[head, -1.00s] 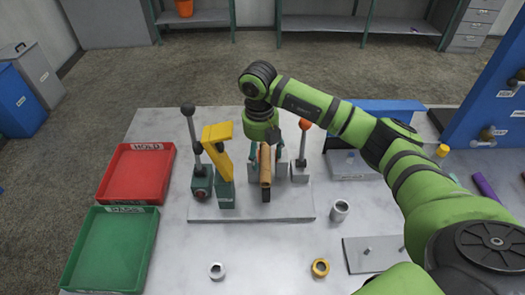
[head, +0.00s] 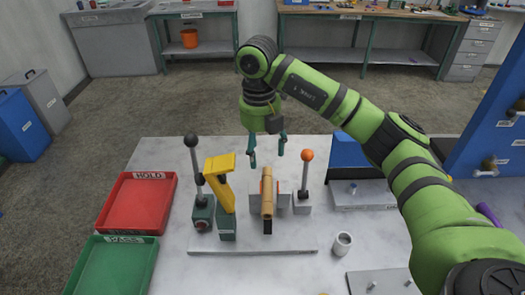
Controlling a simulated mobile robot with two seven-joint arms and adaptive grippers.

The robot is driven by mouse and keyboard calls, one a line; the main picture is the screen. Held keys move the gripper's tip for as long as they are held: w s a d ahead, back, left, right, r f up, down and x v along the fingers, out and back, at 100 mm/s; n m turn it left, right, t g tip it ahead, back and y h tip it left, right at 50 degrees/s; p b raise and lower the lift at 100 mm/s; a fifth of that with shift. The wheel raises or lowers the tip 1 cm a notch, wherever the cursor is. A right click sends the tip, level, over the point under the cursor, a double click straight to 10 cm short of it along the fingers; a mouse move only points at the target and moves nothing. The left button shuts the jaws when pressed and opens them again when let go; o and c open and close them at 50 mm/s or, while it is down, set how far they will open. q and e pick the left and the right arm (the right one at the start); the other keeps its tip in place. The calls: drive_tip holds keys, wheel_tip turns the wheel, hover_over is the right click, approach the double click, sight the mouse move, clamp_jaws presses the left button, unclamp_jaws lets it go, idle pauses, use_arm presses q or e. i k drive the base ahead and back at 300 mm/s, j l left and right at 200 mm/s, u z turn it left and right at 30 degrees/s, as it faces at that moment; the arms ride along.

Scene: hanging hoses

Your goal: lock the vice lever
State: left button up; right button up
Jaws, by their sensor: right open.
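A grey vice (head: 283,203) stands on the base plate on the table and has a tan tubular piece (head: 267,190) between its jaws. A lever with an orange ball (head: 307,155) stands nearly upright at the right of the vice. My right gripper (head: 267,158) points down above the tan piece, to the left of the orange ball. Its two green fingers are apart, with nothing between them. My left gripper is out of view.
A black-knobbed lever (head: 191,142) and a yellow handle (head: 220,168) stand on green blocks left of the vice. A red HOLD tray (head: 140,233) and a green tray (head: 111,240) lie further left. A grey cup (head: 342,244) stands at the front right.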

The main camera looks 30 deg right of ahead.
sight(305, 173)
drive_tip(key=k, duration=1.5)
